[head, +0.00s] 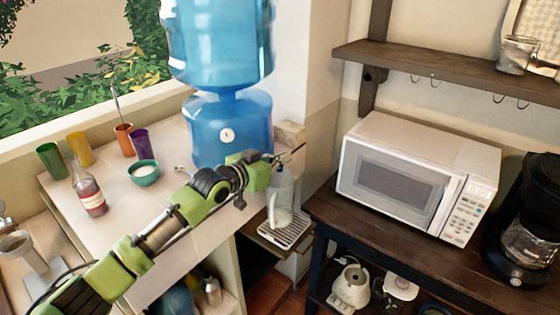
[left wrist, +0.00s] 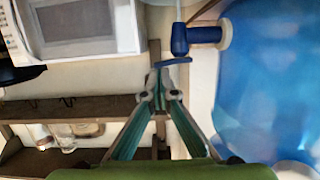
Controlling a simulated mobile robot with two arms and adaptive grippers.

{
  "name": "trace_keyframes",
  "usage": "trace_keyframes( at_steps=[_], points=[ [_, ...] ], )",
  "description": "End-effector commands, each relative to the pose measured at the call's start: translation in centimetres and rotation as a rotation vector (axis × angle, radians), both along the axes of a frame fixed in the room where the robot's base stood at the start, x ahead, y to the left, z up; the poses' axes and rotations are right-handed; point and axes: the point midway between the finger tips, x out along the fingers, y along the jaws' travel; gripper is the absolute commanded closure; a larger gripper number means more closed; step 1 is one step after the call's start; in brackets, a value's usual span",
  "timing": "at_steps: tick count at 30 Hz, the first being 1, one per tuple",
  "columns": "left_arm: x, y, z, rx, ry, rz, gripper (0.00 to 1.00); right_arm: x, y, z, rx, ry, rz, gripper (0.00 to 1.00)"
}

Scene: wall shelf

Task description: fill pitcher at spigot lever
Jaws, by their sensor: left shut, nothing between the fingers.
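The blue water dispenser (head: 230,130) stands at the back of the white counter. In the left wrist view, its blue spigot (left wrist: 205,35) sticks out from the tank, with a flat blue lever (left wrist: 172,62) at its end. My left gripper (head: 291,155) is at the spigot. Its fingertips (left wrist: 160,92) are shut and empty just beside the lever; I cannot tell whether they touch it. A clear pitcher with a pale handle (head: 281,200) stands upright below the gripper on a slatted drip tray (head: 287,235). Its water level cannot be made out. My right gripper is not in view.
A white microwave (head: 415,175) and a black coffee maker (head: 530,220) stand on a dark table to the right. Cups, a bowl (head: 143,174) and a sauce bottle (head: 90,192) are on the counter at left. A wooden shelf (head: 440,70) is above the microwave.

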Motion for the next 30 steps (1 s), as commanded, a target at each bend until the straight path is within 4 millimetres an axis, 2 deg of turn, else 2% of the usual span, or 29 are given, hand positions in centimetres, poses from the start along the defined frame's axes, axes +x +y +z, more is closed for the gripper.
trace_keyframes(
  at_steps=[6,30],
  points=[
    [-0.05,-0.11,-0.64,0.111,-0.080,-0.001,1.00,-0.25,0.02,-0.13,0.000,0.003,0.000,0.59],
    [-0.02,-0.04,-0.70,0.107,-0.077,0.000,1.00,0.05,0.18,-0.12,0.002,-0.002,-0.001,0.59]
  ],
)
